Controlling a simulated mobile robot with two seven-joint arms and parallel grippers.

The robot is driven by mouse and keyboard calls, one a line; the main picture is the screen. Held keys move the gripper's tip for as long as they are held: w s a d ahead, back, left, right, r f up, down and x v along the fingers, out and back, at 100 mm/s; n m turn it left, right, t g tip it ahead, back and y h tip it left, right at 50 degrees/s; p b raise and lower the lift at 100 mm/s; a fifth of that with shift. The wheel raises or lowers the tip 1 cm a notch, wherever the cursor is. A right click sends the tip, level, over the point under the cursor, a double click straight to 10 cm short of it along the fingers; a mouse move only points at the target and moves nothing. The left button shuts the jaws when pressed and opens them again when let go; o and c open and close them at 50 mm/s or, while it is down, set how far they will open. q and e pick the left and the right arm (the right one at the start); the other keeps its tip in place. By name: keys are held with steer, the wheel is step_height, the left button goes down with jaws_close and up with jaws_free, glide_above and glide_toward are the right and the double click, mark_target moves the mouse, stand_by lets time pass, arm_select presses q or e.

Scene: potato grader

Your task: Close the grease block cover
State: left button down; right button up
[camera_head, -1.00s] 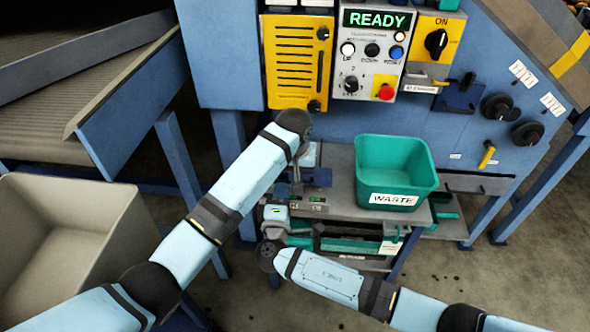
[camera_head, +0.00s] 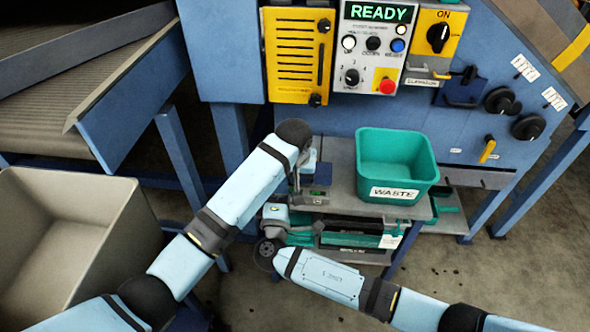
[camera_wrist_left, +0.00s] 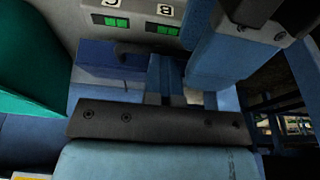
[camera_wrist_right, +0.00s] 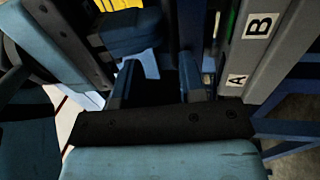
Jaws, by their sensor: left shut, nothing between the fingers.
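A small dark blue panel (camera_head: 323,174) stands on the grey shelf beside the waste bin, behind a strip with green displays (camera_head: 312,198). It may be the grease block cover; I cannot tell its hinge or angle. In the left wrist view a dark blue surface (camera_wrist_left: 108,58) lies beside the fingers, under the lettered display strip (camera_wrist_left: 135,22). My left gripper (camera_wrist_left: 166,80) is shut and empty, close to this surface; the head view mostly hides it behind its wrist. My right gripper (camera_head: 290,218) is low at the shelf's front left. Its fingers (camera_wrist_right: 160,82) are apart with nothing visible between them.
The green waste bin (camera_head: 395,165) stands on the shelf to the right. The control panel (camera_head: 372,50) shows READY above. A beige crate (camera_head: 70,235) is at the lower left. A grey post marked A and B (camera_wrist_right: 252,45) is near my right gripper. Floor is free at lower right.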

arm_select(q)
steer(key=shift+w+r, duration=0.25)
arm_select(e)
steer(key=d+f+v, duration=0.1)
steer(key=v, duration=0.5)
steer(key=s+d+r+m+g+y, duration=0.2)
steer(key=s+d+m, duration=0.15)
steer(key=d, duration=0.65)
steer(key=s+d+r+m+g+y, duration=0.2)
steer(key=d+m, duration=0.2)
steer(key=d, duration=0.5)
arm_select(q)
steer(key=shift+r, duration=0.1)
steer(key=shift+p, duration=0.35)
steer(key=shift+s+p, duration=0.1)
steer(key=shift+p, duration=0.95)
steer(key=shift+t, duration=0.3)
steer(key=shift+f, duration=0.3)
arm_select(e)
steer(key=s+a+f+m+g+y, duration=0.1)
steer(key=s+m+g+y, duration=0.1)
steer(key=s, duration=0.5)
steer(key=s+a+f+m+g+y, duration=0.1)
steer(key=s+m+g, duration=0.1)
steer(key=s, duration=0.6)
steer(key=shift+a+m+y, duration=0.35)
steer(key=shift+m+y, duration=0.05)
steer(key=shift+m, duration=0.35)
arm_select(q)
steer(key=shift+r, duration=0.1)
